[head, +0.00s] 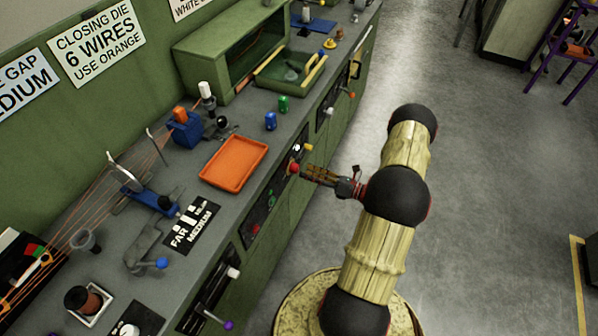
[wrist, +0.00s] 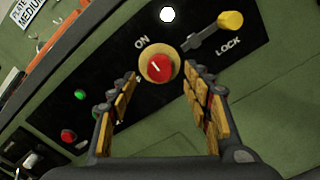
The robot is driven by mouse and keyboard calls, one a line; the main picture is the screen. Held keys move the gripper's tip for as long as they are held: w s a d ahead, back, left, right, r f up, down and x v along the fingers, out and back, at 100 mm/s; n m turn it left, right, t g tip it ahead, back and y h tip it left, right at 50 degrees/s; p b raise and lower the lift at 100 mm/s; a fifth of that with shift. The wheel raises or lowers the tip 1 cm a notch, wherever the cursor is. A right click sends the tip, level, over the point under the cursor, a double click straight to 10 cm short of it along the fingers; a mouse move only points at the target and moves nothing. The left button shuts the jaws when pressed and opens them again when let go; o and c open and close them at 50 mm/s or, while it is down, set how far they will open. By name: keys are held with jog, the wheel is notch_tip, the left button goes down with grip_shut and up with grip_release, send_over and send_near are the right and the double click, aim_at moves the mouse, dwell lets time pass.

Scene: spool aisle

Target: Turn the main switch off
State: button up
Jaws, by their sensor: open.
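The main switch is a red round knob (wrist: 160,69) on a yellow disc, set in a black panel (wrist: 125,100) on the front of the green bench. A white pointer line on the knob slants toward the upper left. "ON" is printed at its upper left; other lettering lower down is partly hidden by a finger. My gripper (wrist: 163,105) is open, its fingers to the left and right below the knob, and nothing shows between them. In the head view my gripper (head: 306,172) is at the bench front, close by the red knob (head: 293,168).
A yellow-ended lever (wrist: 230,21) marked "LOCK" sits right of the knob. A white lamp (wrist: 167,14) is above. Green (wrist: 80,94) and red (wrist: 68,135) buttons are at the left. An orange tray (head: 234,163) is on the bench top.

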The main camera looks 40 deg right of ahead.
aim_at(298, 170)
jog(key=shift+b+x, duration=0.45)
jog(key=shift+x, duration=1.85)
jog(key=c, duration=1.1)
jog(key=shift+c, duration=0.2)
